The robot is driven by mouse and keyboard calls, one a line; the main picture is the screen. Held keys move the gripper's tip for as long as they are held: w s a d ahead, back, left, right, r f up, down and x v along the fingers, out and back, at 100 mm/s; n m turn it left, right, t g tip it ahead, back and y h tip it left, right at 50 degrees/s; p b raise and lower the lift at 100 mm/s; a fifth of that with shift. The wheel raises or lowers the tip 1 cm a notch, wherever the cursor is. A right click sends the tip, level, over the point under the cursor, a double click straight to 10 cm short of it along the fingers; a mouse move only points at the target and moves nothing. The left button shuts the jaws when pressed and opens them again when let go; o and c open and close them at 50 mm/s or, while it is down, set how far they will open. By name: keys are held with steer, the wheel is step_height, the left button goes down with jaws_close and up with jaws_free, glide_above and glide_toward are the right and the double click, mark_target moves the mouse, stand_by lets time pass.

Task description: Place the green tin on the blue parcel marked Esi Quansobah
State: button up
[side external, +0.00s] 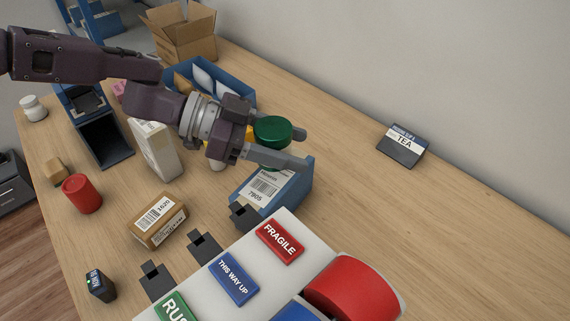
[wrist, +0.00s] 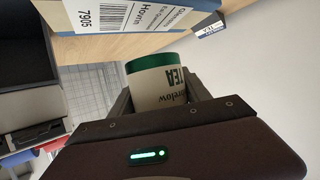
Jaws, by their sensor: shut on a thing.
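The green tin (side external: 272,129) is held between the fingers of my gripper (side external: 284,147), raised off the counter. In the wrist view the tin (wrist: 157,88) shows a green lid and a pale label reading TEA, upside down. A blue parcel (side external: 298,188) with a white label numbered 7905 stands just below and in front of my gripper.
A white board (side external: 205,278) with FRAGILE and THIS WAY UP blocks lies in front, beside a red roll (side external: 352,288). A brown parcel (side external: 158,221), a red cylinder (side external: 82,193) and a pale carton (side external: 160,160) stand left.

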mark_target(289, 176)
step_height(289, 176, down, 4)
steer(key=shift+f, duration=0.1)
steer(key=o, duration=1.5)
steer(key=shift+f, duration=0.15)
